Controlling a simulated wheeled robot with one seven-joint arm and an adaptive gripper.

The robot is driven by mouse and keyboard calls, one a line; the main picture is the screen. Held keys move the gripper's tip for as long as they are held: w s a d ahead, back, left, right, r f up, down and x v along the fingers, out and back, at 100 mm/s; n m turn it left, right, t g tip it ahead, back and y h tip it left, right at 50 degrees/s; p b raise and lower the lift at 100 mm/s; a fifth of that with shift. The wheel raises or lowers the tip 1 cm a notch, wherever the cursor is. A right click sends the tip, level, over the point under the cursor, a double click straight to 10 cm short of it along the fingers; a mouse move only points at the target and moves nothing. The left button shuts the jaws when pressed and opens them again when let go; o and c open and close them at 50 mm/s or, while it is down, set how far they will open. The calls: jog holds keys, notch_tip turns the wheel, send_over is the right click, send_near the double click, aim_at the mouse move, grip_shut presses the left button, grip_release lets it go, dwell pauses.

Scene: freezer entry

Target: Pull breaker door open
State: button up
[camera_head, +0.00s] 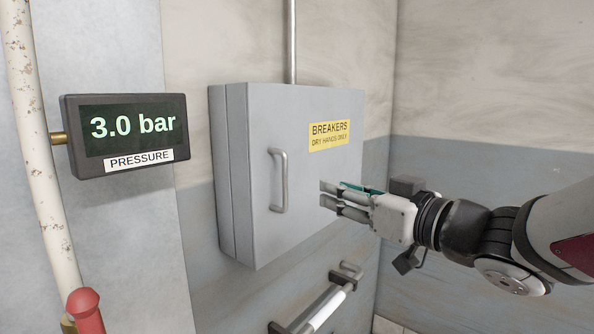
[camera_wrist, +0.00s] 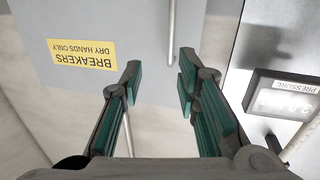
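The grey breaker box has a shut door (camera_head: 300,220) with a yellow "BREAKERS DRY HANDS ONLY" label (camera_head: 329,134). A vertical metal bar handle (camera_head: 279,181) is on the door's left part. My gripper (camera_head: 325,196) is to the right of the handle, in front of the door's right part, and apart from the handle. In the wrist view the handle (camera_wrist: 171,60) shows beyond my gripper (camera_wrist: 158,75), whose teal-padded fingers are spread open with nothing between them. The label (camera_wrist: 82,54) appears upside down there.
A pressure display (camera_head: 130,133) reading 3.0 bar is on the wall left of the box. A rusty white pipe (camera_head: 32,140) with a red handle (camera_head: 86,310) runs at the far left. A bar fixture (camera_head: 325,305) is below the box.

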aim_at(287, 175)
jog(key=shift+y, duration=0.4)
jog(key=x, duration=0.9)
jog(key=s+a+x, duration=0.1)
jog(key=x, duration=0.4)
jog(key=shift+f, duration=0.1)
grip_shut()
